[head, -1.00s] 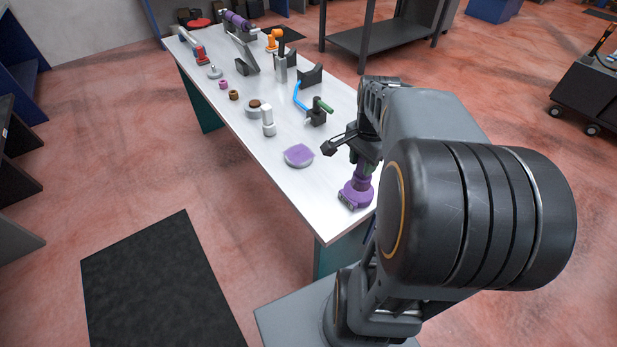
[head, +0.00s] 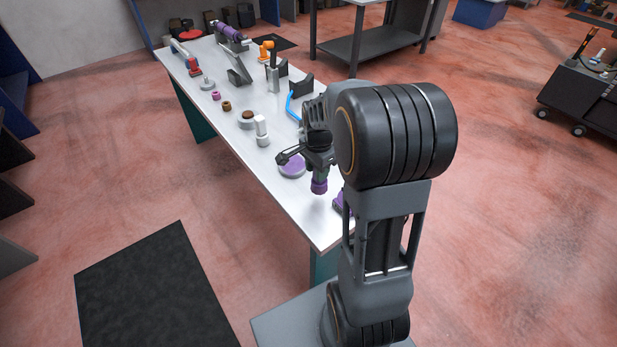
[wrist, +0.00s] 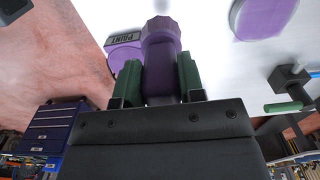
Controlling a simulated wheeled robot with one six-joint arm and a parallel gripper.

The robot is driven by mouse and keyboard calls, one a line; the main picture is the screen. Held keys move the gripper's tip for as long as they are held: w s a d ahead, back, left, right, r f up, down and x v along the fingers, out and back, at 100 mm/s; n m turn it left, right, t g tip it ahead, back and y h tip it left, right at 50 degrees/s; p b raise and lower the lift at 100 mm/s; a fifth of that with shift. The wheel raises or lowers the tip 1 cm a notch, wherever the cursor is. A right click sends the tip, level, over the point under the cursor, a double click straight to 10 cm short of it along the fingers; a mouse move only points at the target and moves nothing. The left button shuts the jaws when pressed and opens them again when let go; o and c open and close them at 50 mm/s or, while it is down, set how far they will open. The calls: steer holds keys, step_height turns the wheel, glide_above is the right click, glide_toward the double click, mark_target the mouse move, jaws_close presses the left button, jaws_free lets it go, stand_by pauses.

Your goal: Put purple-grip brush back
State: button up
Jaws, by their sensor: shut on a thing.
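My gripper (head: 318,160) is shut on a purple faceted grip (head: 319,186), held above the near end of the white table. In the wrist view the purple grip (wrist: 160,50) sits between the two green fingers of my gripper (wrist: 160,80). I cannot make out bristles. A purple holder with a dark label (head: 340,203) stands at the table's near edge, partly hidden by my arm; it also shows in the wrist view (wrist: 124,54), apart from the grip. A pale round dish with a purple top (head: 292,166) lies just left of the held grip.
The white table (head: 310,222) carries a white-topped cylinder (head: 262,132), a round tin (head: 246,120), small rings, a blue curved tube (head: 291,105) and dark stands (head: 301,87) farther back. A green-handled tool (wrist: 284,107) lies near in the wrist view. The table's near left corner is bare.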

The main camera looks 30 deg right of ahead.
steer(key=shift+w+a+f, duration=0.25)
steer(key=shift+w+f, duration=0.2)
steer(key=shift+f, duration=0.15)
steer(key=shift+w+a+f, duration=0.2)
steer(key=shift+w+f, duration=0.25)
steer(key=shift+f, duration=0.1)
steer(key=shift+w+a+f+p, duration=0.15)
steer(key=shift+w+f, duration=0.1)
steer(key=shift+f, duration=0.7)
steer(key=shift+w+a+f+p, duration=0.1)
steer(key=shift+w+f+p, duration=0.1)
steer(key=shift+f, duration=0.75)
steer(key=shift+f, duration=0.1)
steer(key=o, duration=1)
steer(key=shift+f, duration=0.1)
step_height(320, 180, up, 13)
steer(key=b, duration=0.1)
steer(key=s+a+n+t, duration=0.1)
steer(key=s+a+n, duration=0.2)
steer(key=s+n, duration=0.2)
steer(key=s+a+r+n+t, duration=0.1)
steer(key=s+a+n, duration=0.2)
steer(key=s+n, duration=0.2)
steer(key=s+a+r+n+t, duration=0.1)
steer(key=s+a+n+t, duration=0.1)
steer(key=n, duration=0.4)
steer(key=shift+s+a, duration=0.35)
steer(key=shift+s, duration=0.35)
steer(key=shift+s+a, duration=0.3)
steer(key=shift+s, duration=0.4)
